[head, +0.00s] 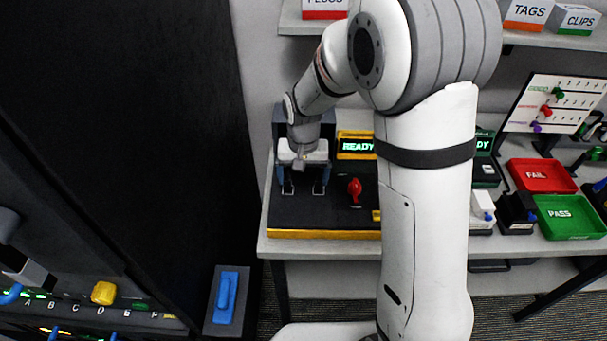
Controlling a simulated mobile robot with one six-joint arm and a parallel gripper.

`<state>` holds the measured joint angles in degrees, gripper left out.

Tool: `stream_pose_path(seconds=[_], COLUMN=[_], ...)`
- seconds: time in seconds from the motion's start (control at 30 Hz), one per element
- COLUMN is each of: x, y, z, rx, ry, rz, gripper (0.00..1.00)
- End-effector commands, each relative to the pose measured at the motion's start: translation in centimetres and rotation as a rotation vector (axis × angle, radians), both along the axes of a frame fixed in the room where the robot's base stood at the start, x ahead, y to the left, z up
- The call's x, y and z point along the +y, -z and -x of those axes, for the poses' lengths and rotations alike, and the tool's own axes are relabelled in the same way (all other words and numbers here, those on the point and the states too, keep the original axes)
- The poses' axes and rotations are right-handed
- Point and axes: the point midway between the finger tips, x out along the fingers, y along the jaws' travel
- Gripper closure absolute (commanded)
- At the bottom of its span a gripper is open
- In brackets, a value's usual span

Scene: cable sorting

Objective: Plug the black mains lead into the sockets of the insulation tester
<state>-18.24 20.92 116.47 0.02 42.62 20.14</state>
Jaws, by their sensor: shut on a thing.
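The insulation tester (330,216) is a wide dark unit with a yellow front edge on the bench. It has a lit READY display (357,146) in a yellow frame and a red knob (354,189). My gripper (303,188) points down over the left part of its dark top. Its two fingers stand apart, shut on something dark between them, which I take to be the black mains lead. The lead is hard to make out against the dark top. The sockets cannot be told apart here, nor whether the plug touches them.
My arm hides the bench's middle. To the right are a red FAIL tray (541,176), a green PASS tray (569,216) and a pegged board (553,105). Labelled bins stand on the shelf (420,37) above. A dark panel (125,120) fills the left; a blue-handled block (226,298) is below.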

Motion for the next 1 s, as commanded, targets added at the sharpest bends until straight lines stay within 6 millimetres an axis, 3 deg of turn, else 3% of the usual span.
stream_pose_path(seconds=[1.0], x=[0.0], y=[0.86], z=[-0.03], rx=[0.0], ry=[0.001], rz=[0.0], gripper=[0.37])
